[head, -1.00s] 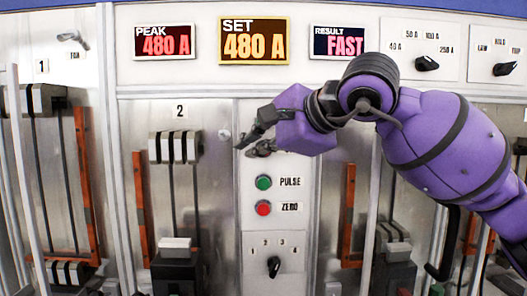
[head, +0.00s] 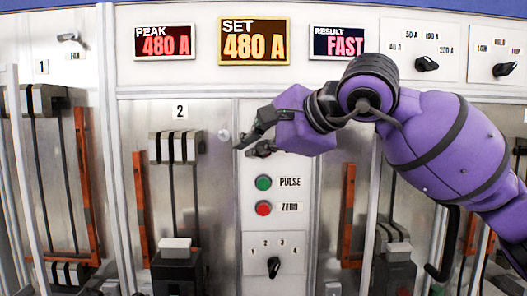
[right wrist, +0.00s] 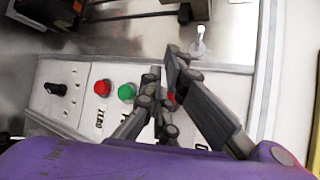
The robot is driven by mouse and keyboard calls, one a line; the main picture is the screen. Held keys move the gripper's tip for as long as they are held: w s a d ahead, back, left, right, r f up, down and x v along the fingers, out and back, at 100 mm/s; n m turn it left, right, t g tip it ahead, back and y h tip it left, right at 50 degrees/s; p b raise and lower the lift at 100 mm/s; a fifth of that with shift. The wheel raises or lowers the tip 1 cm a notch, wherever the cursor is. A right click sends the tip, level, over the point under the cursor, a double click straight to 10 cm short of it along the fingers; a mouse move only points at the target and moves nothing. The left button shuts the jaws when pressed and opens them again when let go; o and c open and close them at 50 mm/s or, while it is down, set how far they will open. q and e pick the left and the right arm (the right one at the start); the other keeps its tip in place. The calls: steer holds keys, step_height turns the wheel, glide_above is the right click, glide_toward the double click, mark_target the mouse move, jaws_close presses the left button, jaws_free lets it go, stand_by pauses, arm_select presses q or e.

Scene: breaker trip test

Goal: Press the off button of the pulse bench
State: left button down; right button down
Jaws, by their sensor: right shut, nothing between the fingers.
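The pulse bench panel (head: 250,225) is a pale plate with a green button (head: 264,183) labelled PULSE and a red button (head: 264,208) labelled ZERO. My right gripper (head: 243,149) is shut and empty in front of the panel's upper part, above the green button. In the right wrist view, past the green button (right wrist: 127,92), a small red spot (right wrist: 172,98) shows behind my right fingers (right wrist: 163,62), with part of a label beside it. It may be the off button; most of it is hidden. I cannot tell whether the fingers touch it. My left gripper is out of view.
Displays above read PEAK 480 A (head: 164,42), SET 480 A (head: 254,41) and RESULT FAST (head: 338,42). A selector knob (head: 274,266) sits low on the panel. A silver knob (head: 224,135) is left of my fingers. Breaker bays with dark rods and orange bars flank the panel.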

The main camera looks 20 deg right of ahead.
steer(key=shift+w, duration=0.1)
stand_by(0.3)
steer(key=shift+w+d, duration=0.15)
steer(key=shift+w, duration=0.2)
steer(key=shift+w+d, duration=0.1)
steer(key=shift+w, duration=0.2)
stand_by(0.5)
steer(key=shift+w+d+r, duration=0.1)
steer(key=shift+w+r, duration=0.05)
stand_by(1.0)
steer(key=shift+s+a+f, duration=0.2)
steer(key=shift+s+f, duration=0.05)
steer(key=shift+s, duration=0.4)
steer(key=shift+s+a+p, duration=0.15)
steer(key=shift+s+a, duration=0.1)
steer(key=shift+s, duration=0.55)
steer(key=shift+s+a+p, duration=0.15)
steer(key=shift+s+a, duration=0.05)
steer(key=shift+s, duration=0.6)
steer(key=shift+s+a+p, duration=0.15)
steer(key=shift+s+a, duration=0.1)
steer(key=shift+s, duration=0.55)
